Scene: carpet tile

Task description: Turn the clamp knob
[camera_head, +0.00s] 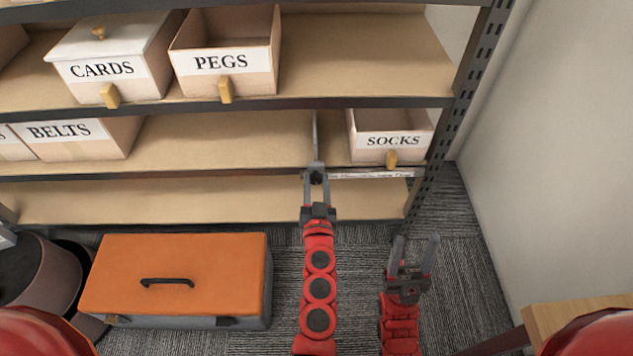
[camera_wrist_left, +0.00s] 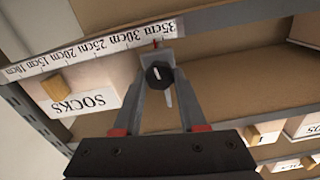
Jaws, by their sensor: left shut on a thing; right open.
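The black clamp knob (camera_wrist_left: 158,75) has a white line on its face, which stands close to upright in the left wrist view. My left gripper (camera_head: 316,182) is shut on the knob at the front edge of the middle shelf. In the left wrist view, the left gripper's fingertips (camera_wrist_left: 157,73) lie on both sides of the knob. A thin upright divider (camera_head: 315,136) stands on the shelf just behind the knob. A white ruler strip (camera_wrist_left: 95,47) runs along the shelf edge, with a small red mark by the knob. My right gripper (camera_head: 413,256) is open and empty, low and to the right.
A SOCKS bin (camera_head: 390,141) stands right of the divider and a BELTS bin (camera_head: 85,138) far left. CARDS (camera_head: 105,60) and PEGS (camera_head: 225,58) bins are on the shelf above. An orange-lidded toolbox (camera_head: 180,265) sits on the carpet. A shelf post (camera_head: 465,100) bounds the right.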

